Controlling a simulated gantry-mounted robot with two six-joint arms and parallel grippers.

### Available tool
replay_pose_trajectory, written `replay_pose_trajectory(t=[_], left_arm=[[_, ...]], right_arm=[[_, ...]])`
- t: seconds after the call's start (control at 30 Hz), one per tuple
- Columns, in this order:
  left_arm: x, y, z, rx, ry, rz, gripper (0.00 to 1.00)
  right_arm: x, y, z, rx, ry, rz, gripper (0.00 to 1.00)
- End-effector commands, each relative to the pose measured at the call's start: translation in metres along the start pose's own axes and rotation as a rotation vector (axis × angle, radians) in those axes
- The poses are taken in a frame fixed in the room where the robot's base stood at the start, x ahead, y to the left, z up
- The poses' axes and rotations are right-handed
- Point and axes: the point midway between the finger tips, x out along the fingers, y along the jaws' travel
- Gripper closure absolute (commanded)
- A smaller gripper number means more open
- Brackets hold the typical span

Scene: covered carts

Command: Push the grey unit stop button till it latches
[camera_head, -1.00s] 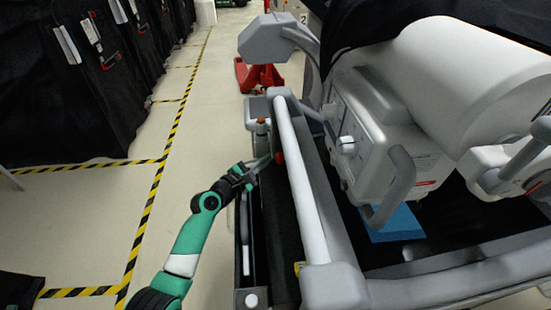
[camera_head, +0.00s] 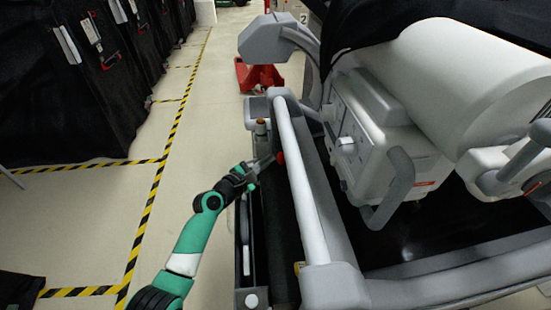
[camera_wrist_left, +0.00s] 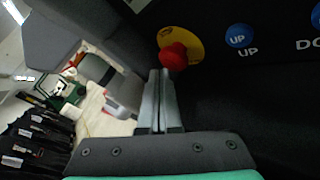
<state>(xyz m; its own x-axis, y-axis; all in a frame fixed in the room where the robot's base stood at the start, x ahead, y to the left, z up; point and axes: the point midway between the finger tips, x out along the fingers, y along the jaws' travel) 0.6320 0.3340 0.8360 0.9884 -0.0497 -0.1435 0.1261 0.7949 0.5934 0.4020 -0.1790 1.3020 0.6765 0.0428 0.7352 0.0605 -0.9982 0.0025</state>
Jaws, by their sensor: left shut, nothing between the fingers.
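The stop button is a red mushroom cap on a yellow round plate. In the left wrist view the red stop button (camera_wrist_left: 174,57) is just beyond my fingertips and a little to their right. In the head view the red stop button (camera_head: 280,158) shows as a small red spot beside the white rail of the grey unit (camera_head: 334,284). My left gripper (camera_head: 271,160) reaches it from the left, fingers together and empty; the left gripper's tips (camera_wrist_left: 161,73) look very close to the cap. I cannot tell whether they touch it, or how far it is pressed. My right gripper is not in view.
A blue UP button (camera_wrist_left: 238,36) sits right of the stop button on the same black panel. The white rail (camera_head: 305,195) runs close beside my gripper. A red pallet jack (camera_head: 258,76) stands behind. The floor at left is clear up to black-covered carts (camera_head: 70,90).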

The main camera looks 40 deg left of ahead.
Motion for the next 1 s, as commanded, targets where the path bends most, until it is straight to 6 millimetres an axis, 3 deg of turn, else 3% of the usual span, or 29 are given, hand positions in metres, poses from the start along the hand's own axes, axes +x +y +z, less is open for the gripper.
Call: replay_pose_trajectory(t=[0.6,1.0], left_arm=[[-0.012,0.009,-0.009,0.000,0.002,0.001,1.00],[-0.039,0.029,-0.028,-0.001,0.003,0.002,1.00]], right_arm=[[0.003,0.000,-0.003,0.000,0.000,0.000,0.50],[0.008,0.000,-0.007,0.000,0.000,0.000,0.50]])
